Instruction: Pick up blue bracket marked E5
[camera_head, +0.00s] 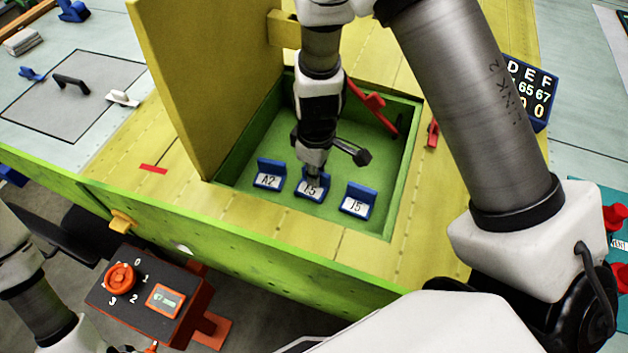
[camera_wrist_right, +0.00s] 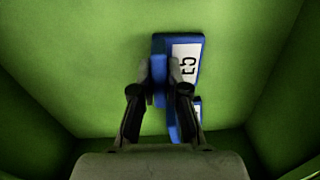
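Three blue brackets with white labels stand in a row on the floor of the green recess. The middle bracket (camera_head: 311,190) has a label ending in 5, its first character partly covered. The left one is marked A2 (camera_head: 268,174), the right one J5 (camera_head: 357,202). My right gripper (camera_head: 313,176) points down at the middle bracket. In the right wrist view, the fingers (camera_wrist_right: 162,72) sit on both sides of this bracket's upright wall and look closed on it; its label (camera_wrist_right: 186,58) reads like E5, partly behind a finger. My left gripper is out of view.
A raised yellow lid (camera_head: 190,80) stands left of the recess. Part of another bracket (camera_wrist_right: 195,108) shows close to the gripped one in the wrist view.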

